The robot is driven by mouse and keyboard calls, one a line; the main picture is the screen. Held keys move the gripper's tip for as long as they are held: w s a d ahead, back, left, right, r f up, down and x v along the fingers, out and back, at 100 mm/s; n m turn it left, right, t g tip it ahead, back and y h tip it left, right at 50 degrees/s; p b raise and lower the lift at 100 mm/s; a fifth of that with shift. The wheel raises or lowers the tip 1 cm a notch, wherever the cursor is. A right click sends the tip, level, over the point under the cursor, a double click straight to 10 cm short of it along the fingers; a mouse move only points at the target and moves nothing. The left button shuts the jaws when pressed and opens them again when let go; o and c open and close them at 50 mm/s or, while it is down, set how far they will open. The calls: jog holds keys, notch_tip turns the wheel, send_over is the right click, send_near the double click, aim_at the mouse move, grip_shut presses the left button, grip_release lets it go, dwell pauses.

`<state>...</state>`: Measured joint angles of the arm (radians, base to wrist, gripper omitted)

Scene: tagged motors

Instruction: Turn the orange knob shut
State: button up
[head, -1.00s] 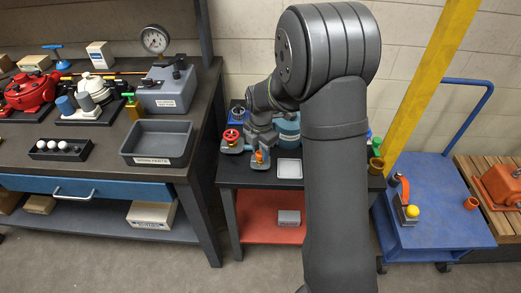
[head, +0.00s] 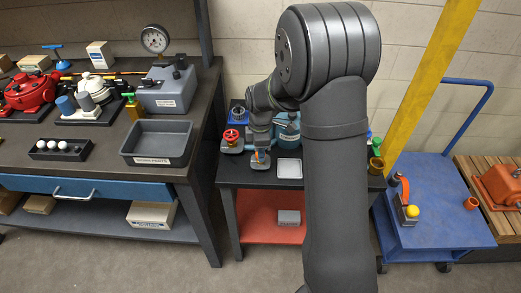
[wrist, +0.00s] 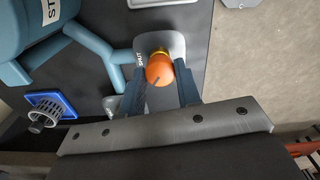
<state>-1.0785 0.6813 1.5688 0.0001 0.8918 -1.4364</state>
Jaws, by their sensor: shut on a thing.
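The orange knob (wrist: 160,70) sits on a small brass stem over a grey plate (wrist: 174,46) in the wrist view. It has a dark line on its face, and the plate carries a partly hidden label. My gripper (wrist: 160,84) is shut on the knob, one finger on each side. In the head view my gripper (head: 260,158) is small at the front of the dark cart, and the knob is mostly hidden by it.
A blue tank (wrist: 22,22) with pipes stands left of the knob. A blue square base with a grey basket-like part (wrist: 45,112) lies lower left. In the head view a red handwheel (head: 231,137) is just left of my gripper, and a pale tray (head: 289,168) is to its right.

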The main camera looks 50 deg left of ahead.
jog(key=m, duration=0.5)
jog(key=shift+m, duration=0.3)
jog(key=m, duration=0.5)
dwell(0.4)
jog(key=o, duration=1)
jog(key=shift+c, duration=0.2)
notch_tip(320, 180, up, 18)
jog(key=shift+f, duration=0.25)
jog(key=shift+f, duration=0.1)
notch_tip(320, 180, down, 17)
jog(key=shift+f, duration=0.15)
dwell(0.3)
